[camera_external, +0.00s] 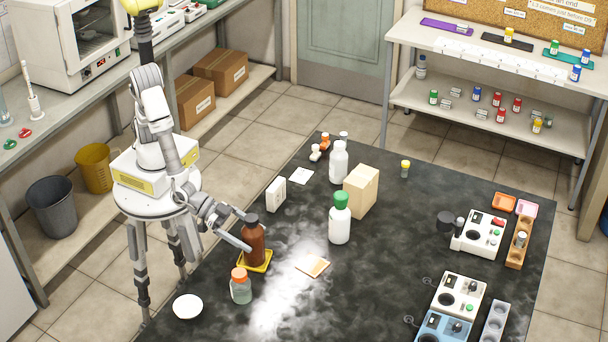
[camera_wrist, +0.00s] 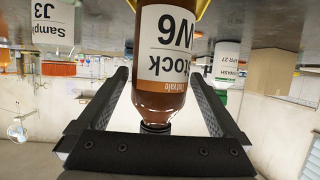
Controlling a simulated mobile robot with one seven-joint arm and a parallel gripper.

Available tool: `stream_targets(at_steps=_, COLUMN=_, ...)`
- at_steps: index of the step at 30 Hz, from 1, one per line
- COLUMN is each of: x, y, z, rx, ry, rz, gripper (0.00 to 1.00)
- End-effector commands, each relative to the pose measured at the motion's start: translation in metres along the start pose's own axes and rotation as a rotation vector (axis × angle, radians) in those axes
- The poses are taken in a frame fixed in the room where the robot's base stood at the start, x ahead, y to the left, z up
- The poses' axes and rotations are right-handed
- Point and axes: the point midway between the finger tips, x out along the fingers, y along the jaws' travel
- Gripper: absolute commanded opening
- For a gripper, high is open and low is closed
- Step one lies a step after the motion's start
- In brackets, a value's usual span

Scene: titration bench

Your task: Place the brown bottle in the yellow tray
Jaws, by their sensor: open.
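The brown bottle (camera_external: 254,240) has a dark cap and stands upright on the small yellow tray (camera_external: 268,262), near the left edge of the black table. My gripper (camera_external: 246,230) is at the bottle's left, with its fingers reaching along either side of it. In the upside-down wrist view the open fingers (camera_wrist: 160,74) flank the bottle (camera_wrist: 172,95) with gaps on both sides. Its white label and dark cap show there. A bit of the yellow tray (camera_wrist: 203,8) shows at the bottle's base.
An orange-capped bottle (camera_external: 241,289) stands close in front of the tray, with a white dish (camera_external: 188,307) nearby. A green-capped white bottle (camera_external: 340,222), another white bottle (camera_external: 338,165) and a tan box (camera_external: 361,190) stand further right.

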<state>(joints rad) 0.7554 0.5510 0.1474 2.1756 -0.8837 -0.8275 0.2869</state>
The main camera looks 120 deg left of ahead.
Motion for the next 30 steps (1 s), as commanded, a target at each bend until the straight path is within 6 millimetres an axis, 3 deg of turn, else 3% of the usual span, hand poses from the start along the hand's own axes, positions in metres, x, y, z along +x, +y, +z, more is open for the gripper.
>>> stream_targets(at_steps=6, x=-0.048, y=0.001, z=-0.001, rx=0.000, ry=-0.001, rz=0.004, gripper=1.00)
stream_targets(at_steps=12, x=-0.072, y=0.001, z=-0.001, rx=0.000, ry=-0.001, rz=0.003, gripper=1.00)
stream_targets(at_steps=30, x=-0.077, y=0.000, z=0.000, rx=0.000, ry=-0.001, rz=0.001, gripper=1.00)
